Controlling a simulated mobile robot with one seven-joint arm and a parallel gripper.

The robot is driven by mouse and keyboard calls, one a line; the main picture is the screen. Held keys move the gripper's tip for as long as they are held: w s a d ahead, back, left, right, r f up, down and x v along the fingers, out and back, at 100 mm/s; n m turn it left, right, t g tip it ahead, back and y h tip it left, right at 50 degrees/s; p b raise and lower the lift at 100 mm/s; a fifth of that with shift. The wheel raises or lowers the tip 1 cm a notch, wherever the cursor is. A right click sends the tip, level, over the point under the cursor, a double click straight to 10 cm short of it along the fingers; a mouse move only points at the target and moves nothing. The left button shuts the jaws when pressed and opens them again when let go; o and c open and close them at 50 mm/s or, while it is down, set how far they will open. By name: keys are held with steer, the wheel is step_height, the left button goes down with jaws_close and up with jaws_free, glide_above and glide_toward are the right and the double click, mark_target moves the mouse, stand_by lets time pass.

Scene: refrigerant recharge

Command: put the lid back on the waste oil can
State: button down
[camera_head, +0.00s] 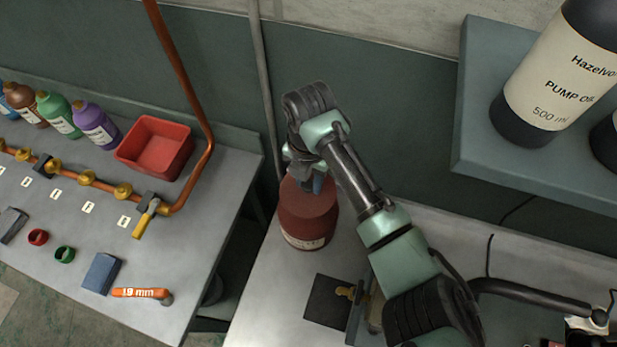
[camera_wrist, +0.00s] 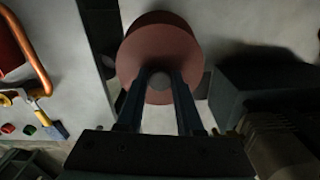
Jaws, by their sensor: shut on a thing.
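The waste oil can (camera_head: 305,232) is a dark red, round can with a pale label, standing upright near the left end of the right-hand bench. Its lid (camera_wrist: 158,55) is a dull red disc with a small grey knob (camera_wrist: 172,97), seen from above in the wrist view. My gripper (camera_head: 314,184) is right over the can, pointing down. In the wrist view its two fingers (camera_wrist: 161,76) are shut on the lid's knob. The lid lies over the can's top; whether it is fully seated I cannot tell. The can's mouth is hidden.
A dark square plate (camera_head: 325,302) with a brass fitting lies in front of the can. A gap separates this bench from the left bench (camera_head: 210,240), which holds a red bin (camera_head: 156,147), bottles and copper pipe. A shelf (camera_head: 480,100) overhangs at right.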

stand_by(0.8)
jaws_free()
stand_by(0.4)
steer(key=shift+r+p, duration=2.95)
steer(key=shift+r, duration=0.5)
jaws_close()
steer(key=shift+f, duration=0.25)
